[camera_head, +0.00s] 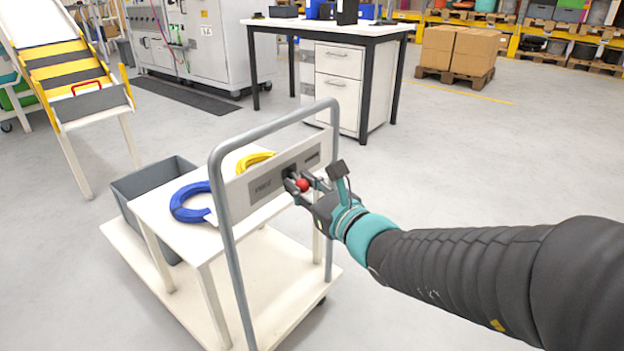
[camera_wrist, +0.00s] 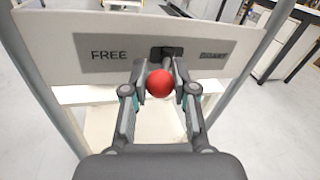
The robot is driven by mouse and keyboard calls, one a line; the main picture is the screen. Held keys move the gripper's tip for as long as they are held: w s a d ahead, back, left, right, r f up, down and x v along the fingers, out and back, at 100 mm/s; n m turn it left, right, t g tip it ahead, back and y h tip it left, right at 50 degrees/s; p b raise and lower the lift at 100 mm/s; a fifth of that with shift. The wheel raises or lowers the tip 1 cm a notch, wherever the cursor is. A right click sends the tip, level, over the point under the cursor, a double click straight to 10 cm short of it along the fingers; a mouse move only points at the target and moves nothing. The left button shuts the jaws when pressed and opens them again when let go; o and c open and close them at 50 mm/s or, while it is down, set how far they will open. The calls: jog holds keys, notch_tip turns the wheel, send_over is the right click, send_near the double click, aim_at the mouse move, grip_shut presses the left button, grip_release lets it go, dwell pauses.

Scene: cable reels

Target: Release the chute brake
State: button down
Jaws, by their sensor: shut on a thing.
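A white panel (camera_head: 283,178) is fixed across the grey push-bar frame of a cart. In the wrist view the panel (camera_wrist: 240,35) reads FREE on the left of a dark slot; I cannot read the right label (camera_wrist: 216,54) surely. A lever with a red ball knob (camera_head: 303,185) sticks out of the slot (camera_wrist: 166,53) towards me. My gripper (camera_head: 304,184) is shut on the red knob, with a finger on each side of it; the knob also shows in the wrist view (camera_wrist: 160,83). The slot's inside is partly hidden by the lever and fingers.
The cart's top carries a blue ring (camera_head: 186,203) and a yellow ring (camera_head: 250,162), with a grey bin (camera_head: 126,189) behind. A yellow-black striped chute (camera_head: 58,72) with a red handle stands far left. A desk (camera_head: 345,30) stands behind. Floor right is clear.

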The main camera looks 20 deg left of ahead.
jog(key=c, duration=0.9)
grip_release()
jog(key=v, duration=0.7)
jog(key=shift+s+d, duration=0.2)
